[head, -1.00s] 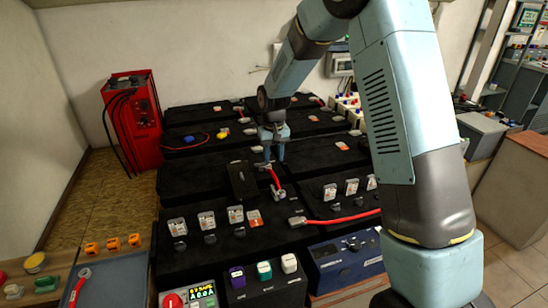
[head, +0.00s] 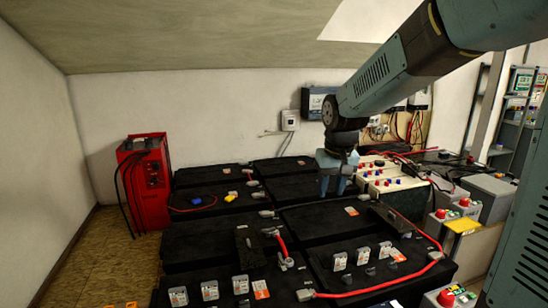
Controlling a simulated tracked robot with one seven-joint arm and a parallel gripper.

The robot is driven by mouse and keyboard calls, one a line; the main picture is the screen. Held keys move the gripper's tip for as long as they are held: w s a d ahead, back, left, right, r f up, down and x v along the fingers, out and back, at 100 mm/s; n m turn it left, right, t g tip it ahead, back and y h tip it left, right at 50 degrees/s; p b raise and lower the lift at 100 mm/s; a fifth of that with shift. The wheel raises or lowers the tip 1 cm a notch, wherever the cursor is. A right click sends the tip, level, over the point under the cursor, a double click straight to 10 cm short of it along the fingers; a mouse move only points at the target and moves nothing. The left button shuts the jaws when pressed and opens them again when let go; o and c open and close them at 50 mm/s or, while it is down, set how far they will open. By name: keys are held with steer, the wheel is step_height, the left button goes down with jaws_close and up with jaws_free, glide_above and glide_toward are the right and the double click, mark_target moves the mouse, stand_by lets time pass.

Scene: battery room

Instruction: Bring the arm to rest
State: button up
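My arm reaches in from the upper right of the head view, bent down at the wrist. My gripper (head: 335,191) points down over the far part of the black battery bank, with its two fingers apart and nothing seen between them. It hangs behind a short red cable link (head: 281,243) and a dark upright plate (head: 247,243), clear of both.
A red charger (head: 144,182) stands on the floor at left. A long red cable (head: 375,289) runs along the front batteries. Several cream boxes with red and blue terminals (head: 395,181) stand right of my gripper. Wall boxes (head: 319,101) hang behind. Floor at left is free.

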steer(key=s+d+r+t, duration=0.1)
steer(key=s+d+r, duration=0.1)
steer(key=s, duration=0.5)
steer(key=s+d+r+m+t, duration=0.1)
steer(key=s+d+r, duration=0.1)
steer(key=s, duration=0.5)
steer(key=s+d+r+t, duration=0.1)
steer(key=s+d+r, duration=0.1)
steer(key=s+d, duration=0.2)
steer(key=s, duration=0.3)
steer(key=shift+s+d+m, duration=0.3)
steer(key=shift+s+d, duration=0.05)
steer(key=shift+s, duration=0.05)
steer(key=shift+r, duration=0.15)
